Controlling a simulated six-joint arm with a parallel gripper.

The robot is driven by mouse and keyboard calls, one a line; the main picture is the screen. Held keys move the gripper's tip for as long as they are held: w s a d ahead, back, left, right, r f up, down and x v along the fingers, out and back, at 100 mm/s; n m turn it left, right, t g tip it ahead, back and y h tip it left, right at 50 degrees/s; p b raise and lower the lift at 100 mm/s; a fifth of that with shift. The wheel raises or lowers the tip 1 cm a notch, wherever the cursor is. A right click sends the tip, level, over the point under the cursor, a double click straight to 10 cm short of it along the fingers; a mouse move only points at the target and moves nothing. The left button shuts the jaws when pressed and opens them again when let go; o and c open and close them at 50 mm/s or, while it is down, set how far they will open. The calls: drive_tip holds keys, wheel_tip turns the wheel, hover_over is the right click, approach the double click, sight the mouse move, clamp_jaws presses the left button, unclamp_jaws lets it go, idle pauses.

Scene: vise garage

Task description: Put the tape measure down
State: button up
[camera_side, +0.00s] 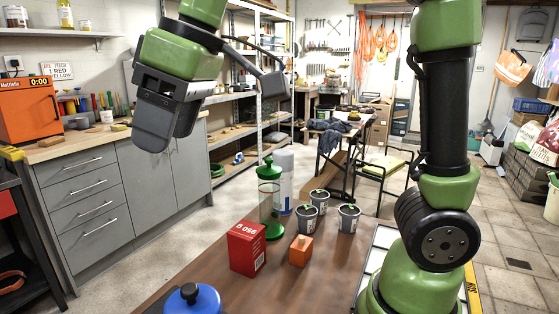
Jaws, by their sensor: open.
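No tape measure can be made out for certain. A small orange box-shaped thing (300,250) stands on the brown table (215,285), right of a red box; it is too small to tell whether it is the tape measure. My gripper (163,135) is in the upper left, dark grey and pointing down. It is open, with nothing seen in it. It hangs well above and to the left of the things on the table, in front of the grey cabinets in the picture.
A red box (246,248), a green-lidded clear container (269,200), a pale cylinder (284,180), dark grey pots (348,218) and a blue-lidded pot (192,299) stand on the table. Bare tabletop shows left of the red box and at the front. A workbench (60,148) is at left.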

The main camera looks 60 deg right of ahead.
drive_tip(key=s+d+f+m+t, duration=0.1)
drive_tip(key=s+d+f+m, duration=0.1)
drive_tip(key=s, duration=0.5)
drive_tip(key=s+d+f+m+t, duration=0.2)
drive_tip(key=s+d+m, duration=0.3)
drive_tip(key=s+m, duration=0.2)
drive_tip(key=shift+d+f+t, duration=0.25)
drive_tip(key=shift+f+t, duration=0.05)
drive_tip(key=shift+f, duration=0.05)
